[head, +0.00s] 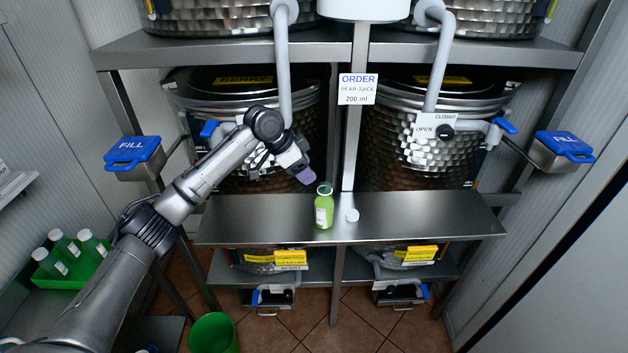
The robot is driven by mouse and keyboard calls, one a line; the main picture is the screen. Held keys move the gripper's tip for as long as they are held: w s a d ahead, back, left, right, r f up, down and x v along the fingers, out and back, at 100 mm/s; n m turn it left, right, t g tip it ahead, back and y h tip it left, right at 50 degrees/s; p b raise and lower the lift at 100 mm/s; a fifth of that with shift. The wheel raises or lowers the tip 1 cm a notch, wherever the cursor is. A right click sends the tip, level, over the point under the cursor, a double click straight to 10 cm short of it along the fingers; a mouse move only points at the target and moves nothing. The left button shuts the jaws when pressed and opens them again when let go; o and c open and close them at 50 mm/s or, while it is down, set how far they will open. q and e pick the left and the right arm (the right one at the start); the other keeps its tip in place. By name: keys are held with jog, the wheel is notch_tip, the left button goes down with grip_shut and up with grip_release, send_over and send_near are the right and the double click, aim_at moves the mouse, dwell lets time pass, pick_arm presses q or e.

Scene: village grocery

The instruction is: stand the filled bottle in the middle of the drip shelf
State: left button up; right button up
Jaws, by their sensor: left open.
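A bottle (324,211) with green contents and a white label stands upright on the metal drip shelf (420,213), near its middle. Its neck looks open. My right gripper is not in view.
Steel tanks (415,135) stand behind the shelf, with grey pipes and blue FILL levers (133,152) at both sides. An order sign (357,89) reads pear juice, 200 ml. A green crate (72,262) with several bottles is at left. A green bin (213,334) stands below.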

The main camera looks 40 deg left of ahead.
pick_arm(q)
jog(key=s+d+f+g, duration=0.1)
jog(key=s+d+f, duration=0.3)
jog(key=d+f, duration=0.3)
jog(key=s+d+f+m+y, duration=0.1)
jog(key=s+d+f, duration=0.35)
jog(key=f, duration=0.35)
jog(key=s+d+f+g, duration=0.1)
jog(key=s+d+f, duration=0.3)
jog(key=d+f, duration=0.3)
jog(key=s+d+f+n, duration=0.1)
jog(key=s+d+f, duration=0.25)
jog(key=s, duration=0.35)
jog(key=s+d+f+n, duration=0.1)
jog(key=s+d+f, duration=0.1)
jog(key=s+f, duration=0.45)
jog(key=s+r+n+y, duration=0.1)
jog(key=s+n, duration=0.1)
jog(key=s, duration=0.5)
jog(key=s+a+r+n+y, duration=0.1)
jog(key=s+n, duration=0.1)
jog(key=s, duration=0.5)
jog(key=shift+s+r+y, duration=0.25)
jog(key=shift+r+y, duration=0.05)
